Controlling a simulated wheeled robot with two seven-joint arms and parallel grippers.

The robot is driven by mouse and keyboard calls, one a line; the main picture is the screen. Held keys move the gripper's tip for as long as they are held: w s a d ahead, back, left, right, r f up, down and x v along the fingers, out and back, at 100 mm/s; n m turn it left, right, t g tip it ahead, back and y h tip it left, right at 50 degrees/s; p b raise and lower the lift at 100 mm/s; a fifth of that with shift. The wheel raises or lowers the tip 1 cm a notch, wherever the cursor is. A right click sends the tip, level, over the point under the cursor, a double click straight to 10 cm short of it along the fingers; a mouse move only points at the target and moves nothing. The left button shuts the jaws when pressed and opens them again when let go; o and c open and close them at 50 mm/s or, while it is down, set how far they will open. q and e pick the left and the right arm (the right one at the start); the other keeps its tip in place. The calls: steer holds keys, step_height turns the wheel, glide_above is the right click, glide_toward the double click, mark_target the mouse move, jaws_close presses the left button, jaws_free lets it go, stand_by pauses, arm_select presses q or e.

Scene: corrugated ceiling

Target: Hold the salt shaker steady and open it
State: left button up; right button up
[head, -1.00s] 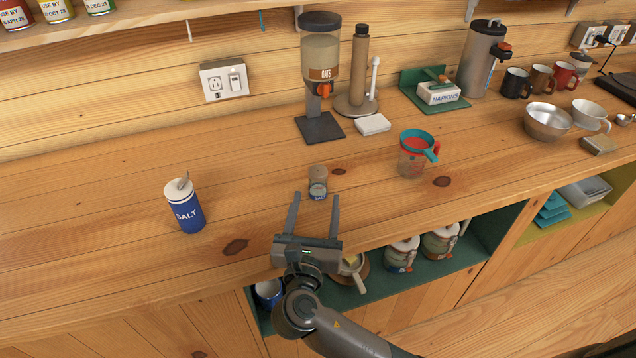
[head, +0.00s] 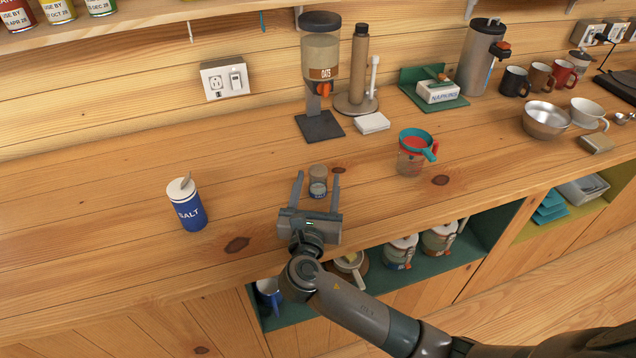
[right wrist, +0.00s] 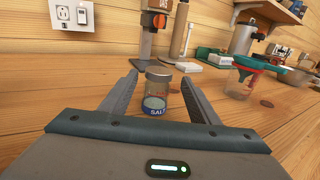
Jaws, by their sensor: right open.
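The salt shaker (head: 318,183) is a small clear jar with a brown-grey lid and a blue label band. It stands upright on the wooden counter. My right gripper (head: 318,179) is open, with one finger on each side of the shaker and visible gaps beside it. In the right wrist view the shaker (right wrist: 157,93) stands between the fingertips, its label reading "SALT". My left gripper is not in view. A larger blue and white salt canister (head: 187,205) with its spout raised stands to the left.
A measuring cup with a teal funnel (head: 416,152) stands right of the shaker. The oats dispenser (head: 320,75) is behind it. The counter between canister and gripper is clear.

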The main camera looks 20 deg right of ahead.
mark_target(317, 180)
steer(key=x, duration=0.3)
steer(key=shift+w+r+p, duration=0.15)
steer(key=shift+w+p, duration=0.05)
steer(key=shift+p, duration=0.2)
steer(key=shift+w, duration=0.15)
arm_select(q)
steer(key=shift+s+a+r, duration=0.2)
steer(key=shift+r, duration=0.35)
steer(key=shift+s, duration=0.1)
arm_select(e)
steer(key=shift+c, duration=0.7)
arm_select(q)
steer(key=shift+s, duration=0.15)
arm_select(e)
steer(key=c, duration=1.1)
